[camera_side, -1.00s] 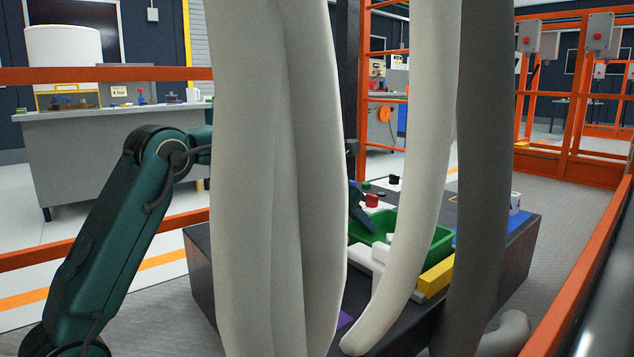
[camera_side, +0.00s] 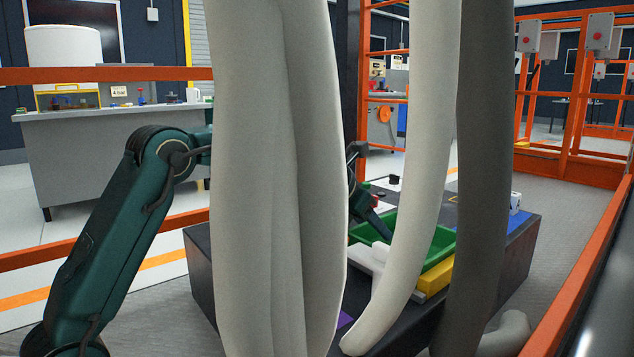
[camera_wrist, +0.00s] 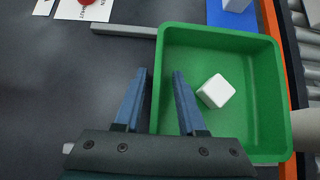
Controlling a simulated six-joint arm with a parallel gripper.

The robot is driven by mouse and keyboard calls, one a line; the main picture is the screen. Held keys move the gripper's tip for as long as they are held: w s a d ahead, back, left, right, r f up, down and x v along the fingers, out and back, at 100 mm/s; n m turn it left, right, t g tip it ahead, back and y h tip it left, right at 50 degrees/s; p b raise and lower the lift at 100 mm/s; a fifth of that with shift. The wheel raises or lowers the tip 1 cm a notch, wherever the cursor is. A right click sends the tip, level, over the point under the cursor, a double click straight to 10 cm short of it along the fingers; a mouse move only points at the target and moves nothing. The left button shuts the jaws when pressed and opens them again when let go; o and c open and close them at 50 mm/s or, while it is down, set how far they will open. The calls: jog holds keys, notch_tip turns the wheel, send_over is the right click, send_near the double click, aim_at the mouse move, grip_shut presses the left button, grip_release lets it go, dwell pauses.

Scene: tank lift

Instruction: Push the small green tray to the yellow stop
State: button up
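The green tray (camera_wrist: 215,30) is open-topped and holds a white cube (camera_wrist: 217,91). In the side view the tray (camera_side: 440,240) is partly hidden by a thick pale hanging hose. The yellow stop (camera_side: 436,277) is a yellow block on the near right side of the tray; it does not show in the wrist view. My gripper (camera_wrist: 162,74) is open, its blue fingers apart on either side of the tray's left wall in the wrist view. One finger is over the inside and one outside. In the side view my fingers (camera_side: 374,222) reach down to the tray; contact is unclear.
A pale grey block (camera_side: 371,257) sits beside the tray's near side. A grey bar (camera_wrist: 124,30) lies off the tray's upper-left corner. Thick hoses block much of the side view.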

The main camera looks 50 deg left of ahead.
aim_at(361, 226)
jog(key=shift+v, duration=2.6)
